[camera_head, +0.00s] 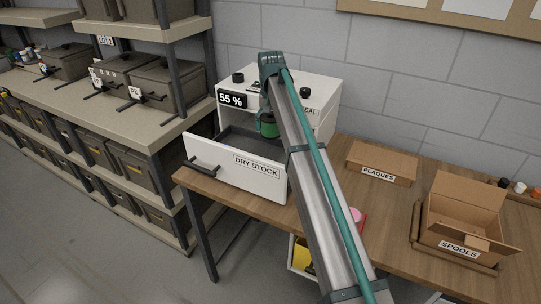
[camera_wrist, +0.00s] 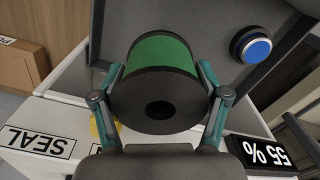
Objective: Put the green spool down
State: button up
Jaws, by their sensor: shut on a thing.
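The green spool (camera_wrist: 160,52) has black flanges and green winding. My gripper (camera_wrist: 160,98) is shut on it, with one finger on each side of the spool. In the head view the spool (camera_head: 269,128) hangs at the back right of the open DRY STOCK drawer (camera_head: 235,167). My gripper (camera_head: 268,112) is largely hidden there by my arm. In the wrist view the spool is over the grey drawer interior (camera_wrist: 218,22). I cannot tell whether it touches the drawer floor.
A blue-topped spool or cap (camera_wrist: 257,50) lies in the drawer beside the green spool. The white cabinet (camera_head: 318,97) bears a 55 % display (camera_head: 231,99). A PLAQUES box (camera_head: 381,163) and an open SPOOLS box (camera_head: 462,215) stand on the wooden table (camera_head: 400,225).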

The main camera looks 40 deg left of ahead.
notch_tip(320, 180, down, 15)
jog(key=p, duration=0.4)
jog(key=shift+r, duration=0.1)
jog(key=o, duration=1.3)
jog(key=shift+c, duration=0.2)
notch_tip(320, 180, up, 12)
jog(key=b, duration=0.3)
